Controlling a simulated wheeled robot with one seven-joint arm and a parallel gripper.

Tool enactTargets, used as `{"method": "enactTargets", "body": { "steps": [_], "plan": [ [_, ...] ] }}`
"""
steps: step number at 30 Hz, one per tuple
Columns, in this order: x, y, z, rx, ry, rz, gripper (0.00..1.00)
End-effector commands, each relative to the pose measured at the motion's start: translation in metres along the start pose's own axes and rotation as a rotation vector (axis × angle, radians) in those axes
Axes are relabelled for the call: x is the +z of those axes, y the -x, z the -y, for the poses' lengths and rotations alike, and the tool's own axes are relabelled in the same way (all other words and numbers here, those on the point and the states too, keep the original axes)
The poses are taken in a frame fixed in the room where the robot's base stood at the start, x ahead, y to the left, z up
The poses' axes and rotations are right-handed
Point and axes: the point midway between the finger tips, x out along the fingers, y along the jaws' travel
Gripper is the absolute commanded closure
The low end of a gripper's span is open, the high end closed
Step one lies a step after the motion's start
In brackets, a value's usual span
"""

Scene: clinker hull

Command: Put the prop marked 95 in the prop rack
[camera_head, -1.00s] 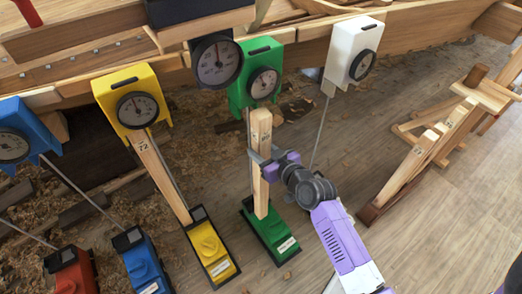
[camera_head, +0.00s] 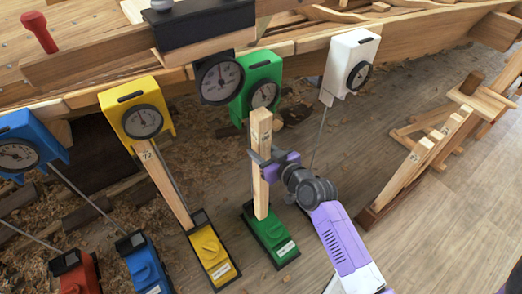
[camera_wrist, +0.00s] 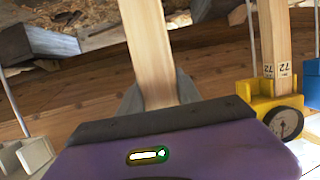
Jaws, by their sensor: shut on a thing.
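A pale wooden prop (camera_head: 261,190) stands upright over the green jack base (camera_head: 272,238), in front of the green dial gauge (camera_head: 262,92). My gripper (camera_head: 262,160) is shut on this prop near mid-height. A mark near its top is too small to read. The wrist view shows the held prop (camera_wrist: 152,50) between my fingers (camera_wrist: 155,90). I cannot tell whether its foot touches the green base. A low wooden rack (camera_head: 468,98) stands on the floor at right, with pale props (camera_head: 420,158) lying aslant on it.
Another prop marked 72 (camera_head: 163,180) stands between the yellow gauge (camera_head: 138,118) and yellow base (camera_head: 212,255), left of my gripper. The white gauge (camera_head: 350,65) hangs on a thin rod to the right. The hull (camera_head: 420,35) runs overhead behind. Open floor (camera_head: 450,230) lies at right.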

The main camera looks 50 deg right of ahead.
Motion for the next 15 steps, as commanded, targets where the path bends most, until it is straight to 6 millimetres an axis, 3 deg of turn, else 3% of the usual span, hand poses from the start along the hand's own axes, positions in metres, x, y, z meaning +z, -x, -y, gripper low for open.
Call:
{"method": "enactTargets", "body": {
  "steps": [5, 15],
  "plan": [
    [-0.001, 0.004, 0.000, 0.001, 0.001, -0.004, 1.00],
    [0.008, 0.031, -0.001, 0.002, 0.001, -0.005, 1.00]
  ]
}}
